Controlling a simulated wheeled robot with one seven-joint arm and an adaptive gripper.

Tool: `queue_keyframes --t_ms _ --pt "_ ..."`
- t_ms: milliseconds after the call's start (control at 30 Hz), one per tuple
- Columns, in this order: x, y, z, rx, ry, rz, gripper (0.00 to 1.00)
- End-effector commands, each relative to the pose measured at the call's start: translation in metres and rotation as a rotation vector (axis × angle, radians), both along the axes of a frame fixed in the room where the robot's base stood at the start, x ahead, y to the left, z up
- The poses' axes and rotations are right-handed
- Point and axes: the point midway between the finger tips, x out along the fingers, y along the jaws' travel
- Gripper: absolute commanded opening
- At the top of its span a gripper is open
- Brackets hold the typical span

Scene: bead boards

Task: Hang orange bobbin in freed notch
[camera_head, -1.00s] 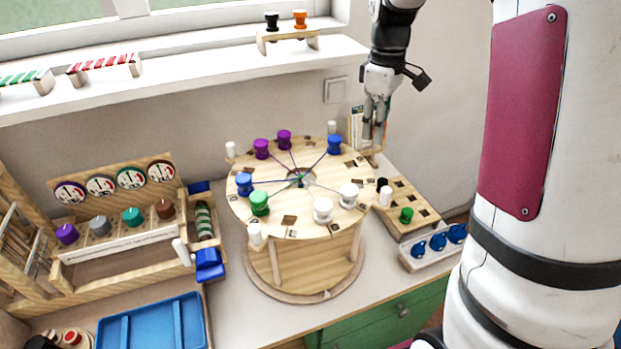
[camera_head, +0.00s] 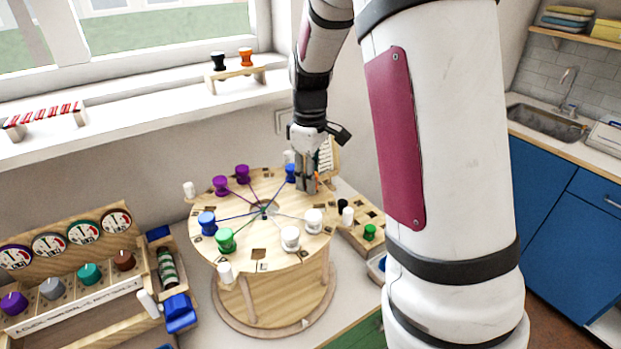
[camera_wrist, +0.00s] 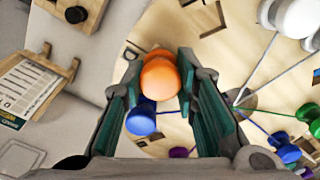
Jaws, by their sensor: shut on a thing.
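My gripper (camera_head: 306,186) is at the far right rim of the round wooden board (camera_head: 213,255). In the wrist view my gripper (camera_wrist: 160,85) is shut on an orange bobbin (camera_wrist: 160,77), held between the green-lined fingers. Square openings (camera_wrist: 205,17) mark the board's rim. I cannot tell whether the held bobbin touches the board.
Purple (camera_head: 242,174), green (camera_head: 226,240) and white bobbins (camera_head: 290,238) sit on the board with threads to its centre. A peg tray (camera_head: 362,238) stands at the right. Another orange bobbin (camera_head: 246,56) sits on a sill stand. White posts (camera_head: 225,272) stand by the rim.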

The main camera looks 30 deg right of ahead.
Motion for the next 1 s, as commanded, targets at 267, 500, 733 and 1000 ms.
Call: queue_keyframes --t_ms 267,500,733,1000 --pt "0.0 0.0 -0.0077 0.0 -0.001 0.0 0.0" --pt "0.0 -0.0001 -0.0107 0.0 0.0 0.0 0.34" --pt "-0.0002 -0.0001 -0.0104 0.0 0.0 0.0 0.47" --pt "0.0007 -0.0001 -0.0009 0.0 -0.004 0.0 0.47"
